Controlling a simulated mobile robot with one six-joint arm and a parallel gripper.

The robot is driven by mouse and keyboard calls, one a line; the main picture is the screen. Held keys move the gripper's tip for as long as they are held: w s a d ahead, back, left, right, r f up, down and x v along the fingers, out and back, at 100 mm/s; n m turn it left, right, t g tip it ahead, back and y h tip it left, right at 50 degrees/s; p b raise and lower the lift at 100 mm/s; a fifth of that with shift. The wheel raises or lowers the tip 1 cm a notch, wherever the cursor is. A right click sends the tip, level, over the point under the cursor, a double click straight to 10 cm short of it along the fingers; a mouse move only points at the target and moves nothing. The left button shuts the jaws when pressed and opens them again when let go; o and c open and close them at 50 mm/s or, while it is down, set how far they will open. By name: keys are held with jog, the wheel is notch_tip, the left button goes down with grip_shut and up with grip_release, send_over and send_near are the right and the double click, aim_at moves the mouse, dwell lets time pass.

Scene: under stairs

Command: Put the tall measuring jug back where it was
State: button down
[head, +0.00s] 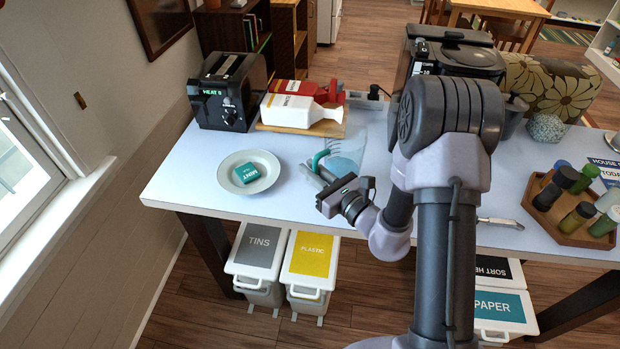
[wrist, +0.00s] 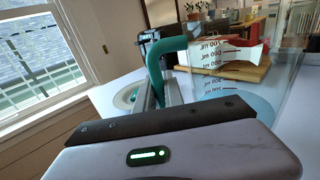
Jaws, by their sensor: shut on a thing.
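The tall measuring jug (head: 347,150) is clear, with a teal handle and some pale blue in its lower part. It is above the white table (head: 200,175), near the middle left. My gripper (head: 318,174) is shut on the jug's handle from the front left. In the wrist view the teal handle (wrist: 172,50) runs down between my fingers (wrist: 161,92). The clear wall with ml marks (wrist: 222,68) stands to the right and looks upright. I cannot tell whether its base touches the table. My arm hides part of the table to the right.
A white plate (head: 227,180) with a teal mint box (head: 247,173) lies left. Behind are a black appliance (head: 229,92) and cartons (head: 301,110) on a wooden board (head: 330,129). A black machine (head: 455,54) stands behind my arm. A jar tray (head: 565,215) is at right.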

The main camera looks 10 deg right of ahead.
jog(key=shift+w+a+f+b, duration=0.1)
jog(key=shift+w+f+b, duration=0.15)
jog(key=shift+f, duration=0.35)
jog(key=shift+w+a+f+b, duration=0.1)
jog(key=shift+f+b, duration=0.25)
jog(key=shift+f, duration=0.25)
jog(key=shift+w+f+b, duration=0.2)
jog(key=shift+f+b, duration=0.1)
jog(key=shift+f, duration=0.3)
jog(key=shift+f, duration=0.25)
jog(key=c, duration=1.4)
grip_release()
jog(key=shift+r, duration=0.1)
jog(key=shift+c, duration=0.2)
